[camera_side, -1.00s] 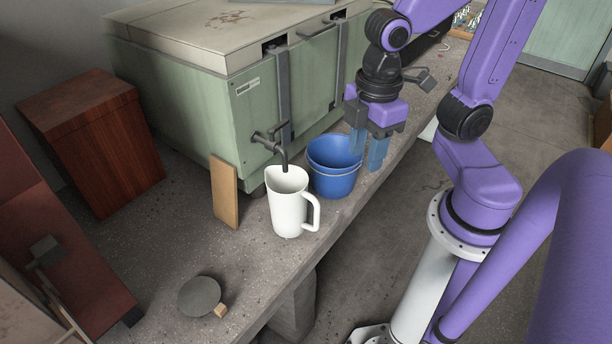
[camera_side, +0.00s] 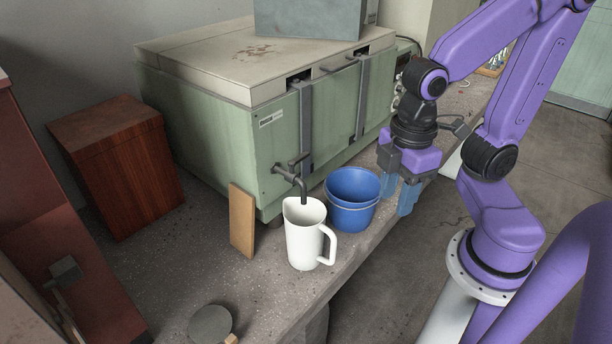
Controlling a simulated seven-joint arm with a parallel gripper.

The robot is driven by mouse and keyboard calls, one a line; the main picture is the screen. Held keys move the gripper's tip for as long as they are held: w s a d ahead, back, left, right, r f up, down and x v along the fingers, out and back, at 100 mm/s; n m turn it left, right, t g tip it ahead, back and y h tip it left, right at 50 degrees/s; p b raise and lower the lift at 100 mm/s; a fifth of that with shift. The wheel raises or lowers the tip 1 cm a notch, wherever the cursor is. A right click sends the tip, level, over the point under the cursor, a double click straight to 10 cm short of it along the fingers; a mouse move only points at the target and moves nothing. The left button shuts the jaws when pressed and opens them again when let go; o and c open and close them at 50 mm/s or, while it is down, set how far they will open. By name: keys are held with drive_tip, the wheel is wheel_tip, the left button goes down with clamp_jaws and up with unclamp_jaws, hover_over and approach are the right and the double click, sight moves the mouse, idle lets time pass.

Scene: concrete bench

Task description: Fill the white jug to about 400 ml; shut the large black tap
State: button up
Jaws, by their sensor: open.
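The white jug (camera_side: 305,240) stands upright on the bench with its handle to the right. The large black tap (camera_side: 288,172) sticks out of the green chest's front, and its spout points down over the jug's mouth. A short lever shows on top of the tap; I cannot tell whether it is open or shut. No stream is visible, and the level inside the jug is hidden. My gripper (camera_side: 397,200) is open and empty, fingers down, just right of the blue bucket and apart from the tap and jug.
The blue bucket (camera_side: 352,205) stands right behind the jug. A wooden board (camera_side: 242,220) leans against the green chest (camera_side: 225,125). A dark round disc (camera_side: 210,325) lies near the front. A red-brown wooden box (camera_side: 120,170) stands at left. The bench's right edge runs close by the jug.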

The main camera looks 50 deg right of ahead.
drive_tip(key=w+a+r+n, duration=0.1)
drive_tip(key=w+r, duration=0.2)
drive_tip(key=w, duration=0.4)
drive_tip(key=w+a+r+n, duration=0.1)
drive_tip(key=w+r, duration=0.2)
drive_tip(key=w, duration=0.3)
drive_tip(key=n, duration=0.3)
approach(302, 155)
wheel_tip(302, 155, down, 8)
drive_tip(key=shift+w+a+r, duration=0.1)
drive_tip(key=shift+a, duration=0.05)
clamp_jaws()
